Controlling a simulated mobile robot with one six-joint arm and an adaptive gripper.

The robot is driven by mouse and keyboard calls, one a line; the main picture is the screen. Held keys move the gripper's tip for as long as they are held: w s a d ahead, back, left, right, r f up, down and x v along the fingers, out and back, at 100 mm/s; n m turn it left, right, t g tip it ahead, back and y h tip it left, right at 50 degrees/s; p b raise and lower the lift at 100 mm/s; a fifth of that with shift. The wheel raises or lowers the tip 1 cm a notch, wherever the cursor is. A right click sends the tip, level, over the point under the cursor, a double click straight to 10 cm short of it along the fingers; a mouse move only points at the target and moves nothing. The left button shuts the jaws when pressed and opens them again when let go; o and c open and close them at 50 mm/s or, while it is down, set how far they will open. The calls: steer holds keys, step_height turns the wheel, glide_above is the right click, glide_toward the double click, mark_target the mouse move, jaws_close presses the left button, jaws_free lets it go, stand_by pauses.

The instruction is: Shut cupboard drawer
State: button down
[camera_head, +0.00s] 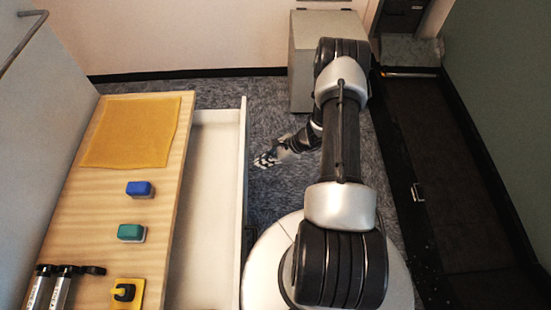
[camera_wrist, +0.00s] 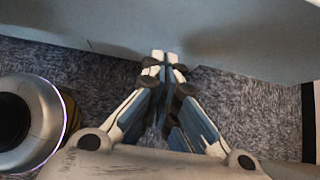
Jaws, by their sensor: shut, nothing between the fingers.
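The cupboard drawer (camera_head: 243,190) stands pulled out to the right from under the wooden cupboard top (camera_head: 165,195). The visible part of its pale inside is empty. Its near end runs out of the picture at the bottom. My gripper (camera_head: 262,162) is just right of the drawer's front panel, pointing left toward it, with a small gap seen from above. In the wrist view my gripper (camera_wrist: 166,56) has its fingers together and empty, and the tips overlap the lower edge of a grey panel (camera_wrist: 235,35), apparently the drawer front. I cannot tell whether they touch it.
On the cupboard top lie an orange cloth (camera_head: 137,132), a blue block (camera_head: 140,189), a green block (camera_head: 131,232), a yellow-and-black item (camera_head: 126,292) and dark-capped tubes (camera_head: 62,287). A grey cabinet (camera_head: 302,70) stands at the back. Carpet (camera_head: 270,110) is clear beyond my gripper.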

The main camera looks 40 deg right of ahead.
steer(key=shift+w+a, duration=0.7)
steer(key=shift+a, duration=0.35)
steer(key=b, duration=0.6)
glide_above(200, 171)
steer(key=s+d, duration=0.1)
steer(key=shift+s+d, duration=0.1)
steer(key=shift+d, duration=0.1)
steer(key=shift+w+a, duration=0.5)
steer(key=shift+a, duration=0.2)
steer(key=shift+r, duration=0.15)
